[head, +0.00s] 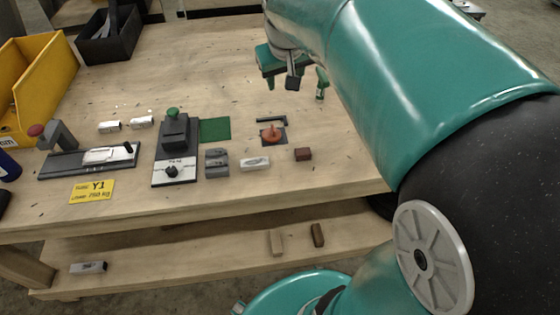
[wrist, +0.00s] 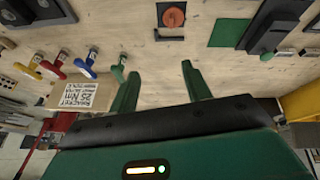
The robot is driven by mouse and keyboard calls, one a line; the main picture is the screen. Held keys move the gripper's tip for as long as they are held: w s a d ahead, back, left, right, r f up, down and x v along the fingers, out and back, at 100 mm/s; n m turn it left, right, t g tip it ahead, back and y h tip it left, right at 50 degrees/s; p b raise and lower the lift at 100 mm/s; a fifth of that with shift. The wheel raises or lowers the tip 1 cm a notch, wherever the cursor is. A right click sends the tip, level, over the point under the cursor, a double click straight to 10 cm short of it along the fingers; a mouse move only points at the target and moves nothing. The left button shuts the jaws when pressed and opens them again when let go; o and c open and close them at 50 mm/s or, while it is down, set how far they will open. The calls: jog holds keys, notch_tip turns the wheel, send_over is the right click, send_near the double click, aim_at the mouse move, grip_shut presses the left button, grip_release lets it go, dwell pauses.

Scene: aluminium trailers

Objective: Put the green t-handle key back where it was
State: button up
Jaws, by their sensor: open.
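The green t-handle key (wrist: 119,68) stands at the right end of a row of coloured t-handles in the wrist view. It also shows upright in the head view (head: 321,82), to the right of my gripper. My gripper (wrist: 160,72) is open, with nothing between its green fingers. The key is just outside the left finger in the wrist view and appears apart from it. Whether its lower end sits fully in a hole is too small to tell.
Blue (wrist: 92,57), red (wrist: 56,66) and yellow (wrist: 35,62) t-handles stand beside the key, near a printed card (wrist: 83,95). A red knob on a dark plate (head: 272,134), a green mat (head: 215,130) and a yellow bin (head: 42,75) are on the bench.

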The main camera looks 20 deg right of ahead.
jog(key=s+a+f, duration=0.1)
jog(key=s+a, duration=0.2)
jog(key=s, duration=0.3)
jog(key=s+a+f+y, duration=0.1)
jog(key=s+a, duration=0.2)
jog(key=s, duration=0.3)
jog(key=s+a+f+n+t+y, duration=0.1)
jog(key=s+a+f, duration=0.1)
jog(key=s, duration=0.5)
jog(key=shift+a, duration=0.85)
jog(key=shift+d+f, duration=0.1)
dwell(3.6)
